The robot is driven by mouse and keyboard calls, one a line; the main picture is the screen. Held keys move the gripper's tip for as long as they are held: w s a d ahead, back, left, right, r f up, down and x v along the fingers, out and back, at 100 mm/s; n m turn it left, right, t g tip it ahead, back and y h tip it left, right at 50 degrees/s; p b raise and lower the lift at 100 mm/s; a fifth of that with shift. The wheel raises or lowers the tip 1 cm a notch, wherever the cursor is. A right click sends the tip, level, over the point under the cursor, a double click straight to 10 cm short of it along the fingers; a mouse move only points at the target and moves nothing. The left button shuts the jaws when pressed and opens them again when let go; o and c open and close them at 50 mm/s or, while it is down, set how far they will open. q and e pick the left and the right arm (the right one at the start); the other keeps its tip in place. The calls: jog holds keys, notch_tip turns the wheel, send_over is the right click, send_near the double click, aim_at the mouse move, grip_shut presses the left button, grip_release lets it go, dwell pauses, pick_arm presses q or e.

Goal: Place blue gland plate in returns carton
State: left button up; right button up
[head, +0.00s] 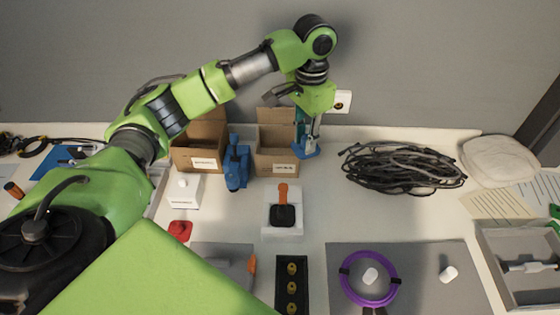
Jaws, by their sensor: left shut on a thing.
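My left gripper (304,142) reaches down from above, at the right side of the right open carton (266,164). It is shut on the blue gland plate (306,151), a small blue piece that shows below the fingertips. The plate looks to be outside the carton, close to its right wall; whether they touch I cannot tell. A second open brown carton (196,159) stands to the left. Both have white front labels too small to read, so I cannot tell which is the returns carton. My right gripper is not in view.
A blue tool-like object (236,168) stands between the cartons. A black cable coil (400,168) lies to the right of the gripper. A white block with an orange-handled item (283,214) is in front. A purple ring (393,292) lies on a grey mat (430,262).

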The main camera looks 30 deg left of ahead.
pick_arm(q)
jog(key=w+a+f+m, duration=0.2)
jog(key=w+a, duration=0.2)
jog(key=a, duration=0.1)
jog(key=m, duration=0.3)
send_over(277, 153)
jog(key=s+d, duration=0.2)
jog(key=s, duration=0.1)
notch_tip(277, 153, down, 4)
notch_tip(277, 153, down, 10)
jog(key=shift+f+p, duration=0.1)
jog(key=shift+p, duration=0.35)
jog(key=o, duration=0.7)
jog(key=shift+d+f, duration=0.1)
jog(key=shift+c, duration=0.2)
jog(key=o, duration=0.4)
notch_tip(277, 153, up, 12)
jog(key=shift+r+b, duration=0.2)
jog(key=shift+b, duration=0.1)
jog(key=shift+f, duration=0.1)
